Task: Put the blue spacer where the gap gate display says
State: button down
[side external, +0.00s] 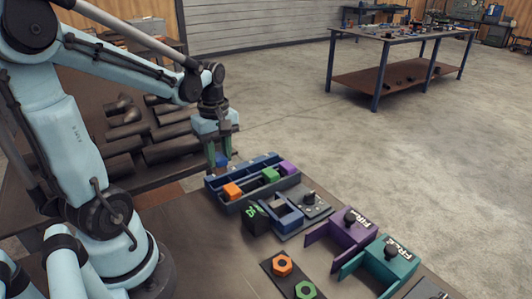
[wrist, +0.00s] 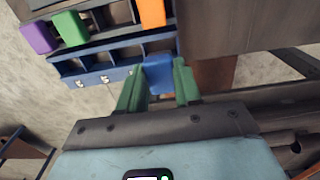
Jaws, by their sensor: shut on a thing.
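My gripper (side external: 221,164) has green fingers shut on the blue spacer (side external: 222,160), above the left back end of the blue tray (side external: 236,207). In the wrist view, the blue spacer (wrist: 158,73) sits between the fingertips (wrist: 158,84), beside the tray's row of slots (wrist: 110,66). Whether it is clear of the tray there is hard to tell. The tray holds an orange block (side external: 232,190), a green block (side external: 270,175) and a purple block (side external: 287,168). A small black display (side external: 255,216) with green marks, likely the gap gate display, stands in front; its reading is too small to be sure of.
A blue U-shaped fixture (side external: 287,222) stands right of the display. Purple (side external: 352,231) and teal (side external: 388,262) fixtures stand further right. An orange nut (side external: 282,265) and a green nut (side external: 305,290) lie in front. Dark pipes (side external: 125,130) lie behind my arm.

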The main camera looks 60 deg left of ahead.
aim_at(221, 173)
jog(key=shift+f, duration=1.15)
jog(key=shift+f, duration=1.05)
jog(key=shift+f, duration=0.55)
dwell(0.3)
jog(key=shift+c, duration=1.5)
grip_release()
jog(key=shift+r, duration=0.1)
jog(key=shift+r, duration=3.45)
